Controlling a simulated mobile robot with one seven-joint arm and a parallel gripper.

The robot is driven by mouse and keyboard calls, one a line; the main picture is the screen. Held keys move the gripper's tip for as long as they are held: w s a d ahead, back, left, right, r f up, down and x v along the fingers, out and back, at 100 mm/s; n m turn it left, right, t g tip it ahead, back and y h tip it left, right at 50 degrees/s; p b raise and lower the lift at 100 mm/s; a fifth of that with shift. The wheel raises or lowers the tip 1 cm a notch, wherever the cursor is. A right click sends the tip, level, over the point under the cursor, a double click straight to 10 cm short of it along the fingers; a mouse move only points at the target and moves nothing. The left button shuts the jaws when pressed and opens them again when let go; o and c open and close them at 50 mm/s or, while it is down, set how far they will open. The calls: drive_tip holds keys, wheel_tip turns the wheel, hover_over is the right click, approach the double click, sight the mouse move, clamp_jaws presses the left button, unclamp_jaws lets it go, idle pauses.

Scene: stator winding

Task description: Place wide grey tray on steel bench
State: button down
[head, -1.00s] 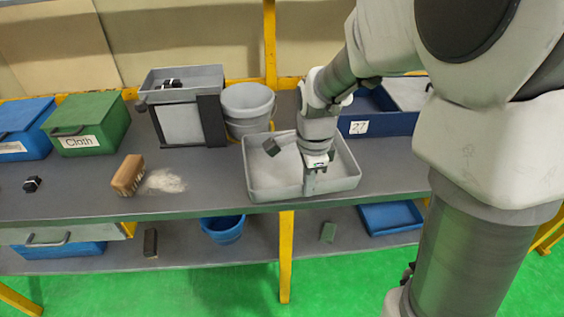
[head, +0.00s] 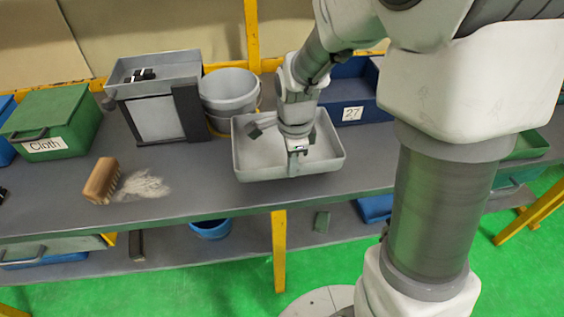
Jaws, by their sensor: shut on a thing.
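The wide grey tray (head: 262,171) is in the middle of the head view, over the dark grey bench top (head: 205,187). I cannot tell whether its base touches the bench. My gripper (head: 293,166) is shut on the tray's front wall, pointing down. A small dark block (head: 262,126) shows at the tray's left inner side. My wrist hides part of the tray's back and inside.
Left of the tray stand grey buckets (head: 229,88) and a grey bin on a dark frame (head: 157,72). A blue bin labelled 27 (head: 352,113) is behind right. A wooden brush (head: 101,180), pale powder (head: 143,186) and green Cloth box (head: 53,122) are left.

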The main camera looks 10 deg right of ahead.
drive_tip(key=shift+f+b, duration=0.35)
drive_tip(key=shift+f, duration=2.8)
drive_tip(key=shift+f, duration=0.1)
drive_tip(key=c, duration=1)
unclamp_jaws()
wheel_tip(320, 180, up, 12)
drive_tip(key=s+p, duration=0.1)
drive_tip(key=p, duration=0.1)
drive_tip(key=shift+s+d+r+n+t, duration=0.7)
drive_tip(key=shift+s+r+n, duration=1.55)
drive_tip(key=shift+n, duration=0.75)
drive_tip(key=shift+s+d+r+n+t, duration=0.5)
drive_tip(key=shift+s+r+n+t, duration=0.4)
drive_tip(key=shift+s+r+n, duration=1.45)
drive_tip(key=shift+s+d+r+n+t, duration=0.7)
drive_tip(key=shift+s+r+n, duration=0.95)
drive_tip(key=shift+s+n, duration=1.45)
